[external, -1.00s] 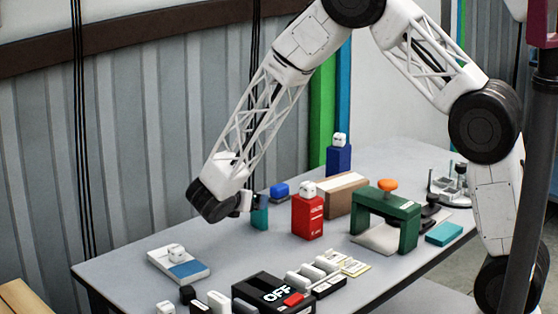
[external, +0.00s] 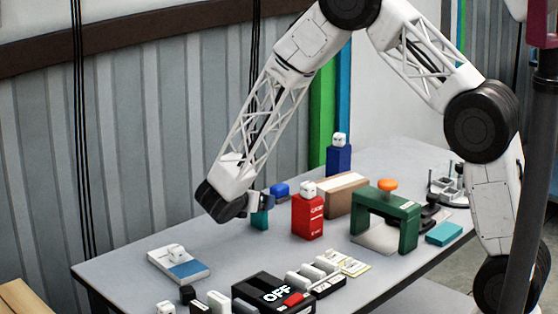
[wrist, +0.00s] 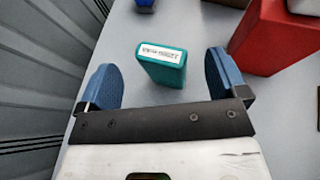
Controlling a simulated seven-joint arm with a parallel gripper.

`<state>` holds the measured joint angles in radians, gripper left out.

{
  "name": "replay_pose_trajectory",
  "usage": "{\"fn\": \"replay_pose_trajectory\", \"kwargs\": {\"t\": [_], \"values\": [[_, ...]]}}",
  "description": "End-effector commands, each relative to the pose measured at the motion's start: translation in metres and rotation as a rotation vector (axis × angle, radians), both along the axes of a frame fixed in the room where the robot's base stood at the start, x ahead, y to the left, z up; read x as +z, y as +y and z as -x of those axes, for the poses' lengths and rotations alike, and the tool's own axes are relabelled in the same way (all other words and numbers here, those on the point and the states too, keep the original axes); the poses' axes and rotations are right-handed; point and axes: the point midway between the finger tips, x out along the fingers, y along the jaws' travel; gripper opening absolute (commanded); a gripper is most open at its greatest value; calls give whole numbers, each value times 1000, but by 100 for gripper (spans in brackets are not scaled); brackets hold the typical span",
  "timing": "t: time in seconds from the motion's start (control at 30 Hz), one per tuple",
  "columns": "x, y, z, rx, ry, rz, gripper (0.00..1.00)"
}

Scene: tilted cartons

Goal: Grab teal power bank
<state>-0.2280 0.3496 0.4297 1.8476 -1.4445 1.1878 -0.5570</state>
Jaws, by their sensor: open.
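A teal block with a white label, which looks like the power bank (wrist: 162,66), stands upright on the table. In the wrist view it sits ahead of and between my two blue fingers, with a gap on each side. My gripper (wrist: 161,72) is open and touches nothing that I can see. In the external view the same teal block (external: 259,221) is partly hidden behind my gripper (external: 263,202). A second teal item, a flat box (external: 444,233), lies at the right of the table.
A red box (external: 307,218) stands just right of the teal block, and a blue item (external: 280,189) lies behind it. A cardboard box (external: 346,196) and a green frame (external: 408,228) stand farther right. The table's front left is mostly clear around a white-and-blue box (external: 178,265).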

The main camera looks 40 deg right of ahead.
Motion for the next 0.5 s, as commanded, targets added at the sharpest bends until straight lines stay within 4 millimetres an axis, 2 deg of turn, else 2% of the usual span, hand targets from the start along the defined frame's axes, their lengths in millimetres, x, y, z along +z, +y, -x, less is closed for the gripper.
{"fn": "replay_pose_trajectory", "kwargs": {"t": [0.3,0.5], "values": [[-14,-29,-9,-2,1,0,91],[-15,-32,-10,-1,-1,0,91]]}}
